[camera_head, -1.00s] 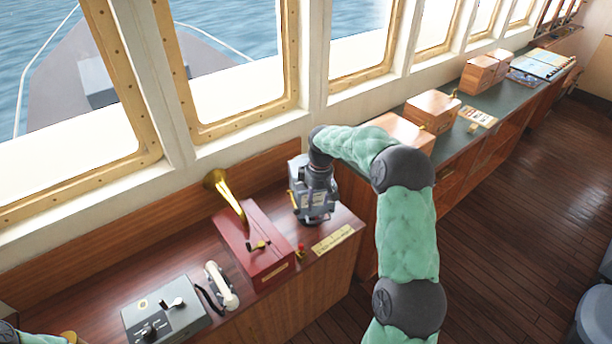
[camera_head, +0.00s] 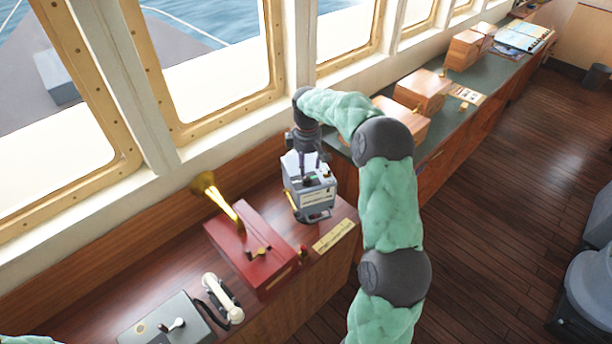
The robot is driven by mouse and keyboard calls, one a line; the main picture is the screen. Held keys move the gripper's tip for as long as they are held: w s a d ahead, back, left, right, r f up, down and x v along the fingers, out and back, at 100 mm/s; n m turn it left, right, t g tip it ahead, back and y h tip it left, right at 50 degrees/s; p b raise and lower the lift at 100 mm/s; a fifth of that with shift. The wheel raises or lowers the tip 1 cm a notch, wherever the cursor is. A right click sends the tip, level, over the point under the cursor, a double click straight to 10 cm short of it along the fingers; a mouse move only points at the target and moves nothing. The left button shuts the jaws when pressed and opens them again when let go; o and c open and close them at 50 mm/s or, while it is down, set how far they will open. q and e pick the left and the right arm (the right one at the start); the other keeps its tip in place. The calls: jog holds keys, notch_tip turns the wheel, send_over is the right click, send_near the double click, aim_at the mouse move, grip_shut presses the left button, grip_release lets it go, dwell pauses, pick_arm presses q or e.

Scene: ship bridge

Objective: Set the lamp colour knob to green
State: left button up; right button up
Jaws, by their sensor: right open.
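The signal lamp, a grey box-shaped unit (camera_head: 318,196), stands on the wooden console at the right end, beside a red box. Its top carries a small dark knob area with a green patch, too small to read. My right gripper (camera_head: 311,176) points down over the lamp's top with its fingers apart, close to the knob area. I cannot tell whether the fingers touch the knob. My left gripper is out of view; only a bit of my left arm shows at the lower left corner.
A red box (camera_head: 262,262) with a brass horn (camera_head: 222,203) stands left of the lamp. A white telephone handset (camera_head: 222,298) and a grey control box (camera_head: 168,325) are further left. A brass-coloured plate (camera_head: 334,236) lies in front of the lamp. Wooden boxes (camera_head: 422,92) stand on the green-topped counter.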

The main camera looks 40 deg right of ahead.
aim_at(306, 178)
jog(key=shift+w+f, duration=0.15)
jog(key=shift+f, duration=3)
grip_shut()
